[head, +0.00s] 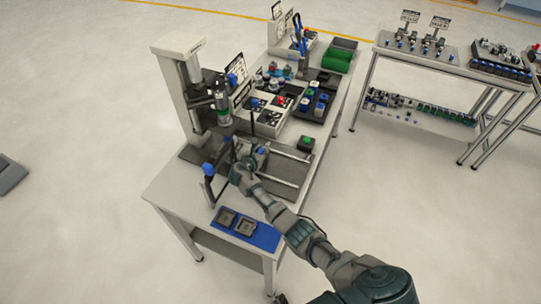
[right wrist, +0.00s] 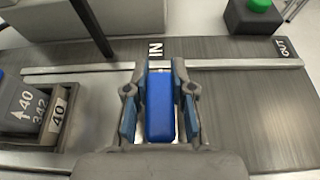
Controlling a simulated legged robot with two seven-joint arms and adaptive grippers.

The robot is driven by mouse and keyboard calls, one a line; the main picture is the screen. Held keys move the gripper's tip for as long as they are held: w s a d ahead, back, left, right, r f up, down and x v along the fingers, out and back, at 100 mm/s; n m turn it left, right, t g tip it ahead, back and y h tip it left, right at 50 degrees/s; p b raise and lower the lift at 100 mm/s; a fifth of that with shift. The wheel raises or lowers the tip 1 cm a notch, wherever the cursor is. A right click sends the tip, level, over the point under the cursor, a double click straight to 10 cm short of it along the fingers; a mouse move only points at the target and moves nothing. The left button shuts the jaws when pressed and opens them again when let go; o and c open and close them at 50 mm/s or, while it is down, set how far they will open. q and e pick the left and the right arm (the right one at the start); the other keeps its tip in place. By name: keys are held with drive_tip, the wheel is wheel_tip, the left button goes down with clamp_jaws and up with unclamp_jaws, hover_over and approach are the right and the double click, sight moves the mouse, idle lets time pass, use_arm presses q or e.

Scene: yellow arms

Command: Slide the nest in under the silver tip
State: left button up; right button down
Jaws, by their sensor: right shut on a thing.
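My right gripper (head: 246,165) is low at the front of the press on the work table. In the right wrist view my right gripper (right wrist: 160,108) is shut on a blue handle (right wrist: 160,105), with a finger on each side of it. The nest (right wrist: 62,122), a dark holder with a "40" tag, sits left of the gripper and holds a grey block (right wrist: 25,103) marked "40" and "342". The link between handle and nest is hidden. The silver tip (head: 222,101) hangs from the press head, above and left of the gripper in the head view. My left gripper is out of view.
Pale rails (right wrist: 245,64) run across the dark base plate, marked "IN" and "OUT". A black box with a green button (head: 306,143) stands to the right. A dark post (right wrist: 93,25) rises beside the press. A blue mat (head: 262,237) with two grey trays lies in front.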

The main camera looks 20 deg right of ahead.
drive_tip(key=shift+w+a, duration=0.15)
drive_tip(key=shift+w, duration=0.15)
drive_tip(key=shift+a, duration=0.25)
drive_tip(key=shift+w+a+r, duration=0.1)
drive_tip(key=shift+r, duration=0.05)
drive_tip(key=c, duration=1)
unclamp_jaws()
drive_tip(key=shift+o, duration=0.2)
drive_tip(key=shift+w+f, duration=0.2)
drive_tip(key=shift+f, duration=0.05)
drive_tip(key=shift+s+a+r, duration=0.1)
drive_tip(key=shift+s, duration=0.05)
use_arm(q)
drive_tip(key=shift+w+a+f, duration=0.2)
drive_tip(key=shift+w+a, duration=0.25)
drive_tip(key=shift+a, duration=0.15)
use_arm(e)
drive_tip(key=shift+v, duration=3.55)
